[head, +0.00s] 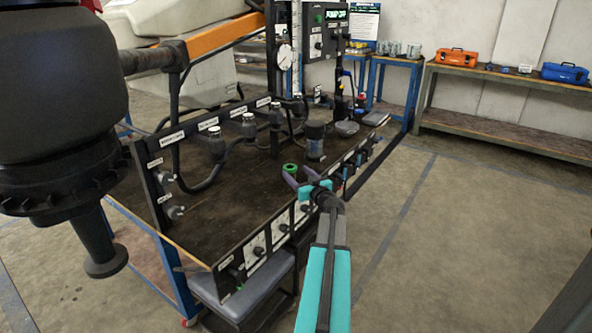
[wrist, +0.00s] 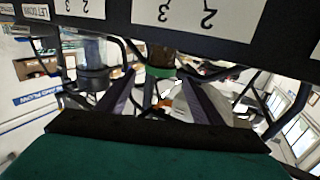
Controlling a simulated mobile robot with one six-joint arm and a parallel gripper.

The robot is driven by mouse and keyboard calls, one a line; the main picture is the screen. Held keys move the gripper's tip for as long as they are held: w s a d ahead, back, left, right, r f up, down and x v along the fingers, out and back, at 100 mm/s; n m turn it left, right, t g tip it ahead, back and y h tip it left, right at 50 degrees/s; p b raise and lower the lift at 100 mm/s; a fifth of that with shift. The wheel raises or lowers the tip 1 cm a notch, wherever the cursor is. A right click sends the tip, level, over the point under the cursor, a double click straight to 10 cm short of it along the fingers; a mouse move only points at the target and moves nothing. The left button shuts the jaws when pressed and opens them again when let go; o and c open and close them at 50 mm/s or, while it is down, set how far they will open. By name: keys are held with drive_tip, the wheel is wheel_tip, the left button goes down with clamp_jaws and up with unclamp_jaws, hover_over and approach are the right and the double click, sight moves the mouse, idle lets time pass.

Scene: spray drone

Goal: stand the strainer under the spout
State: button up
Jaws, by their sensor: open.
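My gripper (head: 302,180) reaches over the labelled front panel of the bench, its two purple fingers apart and nothing seen between them. Just beyond the fingertips on the bench top is a small round piece with a green rim (head: 290,168); it may be the strainer, but I cannot tell for sure. In the wrist view its green band (wrist: 160,72) shows between and beyond the fingers (wrist: 153,92). A dark canister (head: 315,140) stands to its right; its clear part also shows in the wrist view (wrist: 93,52). I cannot make out which fitting is the spout.
The front panel (head: 283,222) with labels and knobs runs along the near edge. Hoses and valves (head: 215,140) line the back of the bench. A grey round dish (head: 347,128) lies right of the canister. The bench's left front is bare.

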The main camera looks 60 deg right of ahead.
drive_tip(key=p+v, duration=0.1)
drive_tip(key=v, duration=0.7)
drive_tip(key=shift+o, duration=0.5)
drive_tip(key=shift+a, duration=0.1)
drive_tip(key=shift+s, duration=0.1)
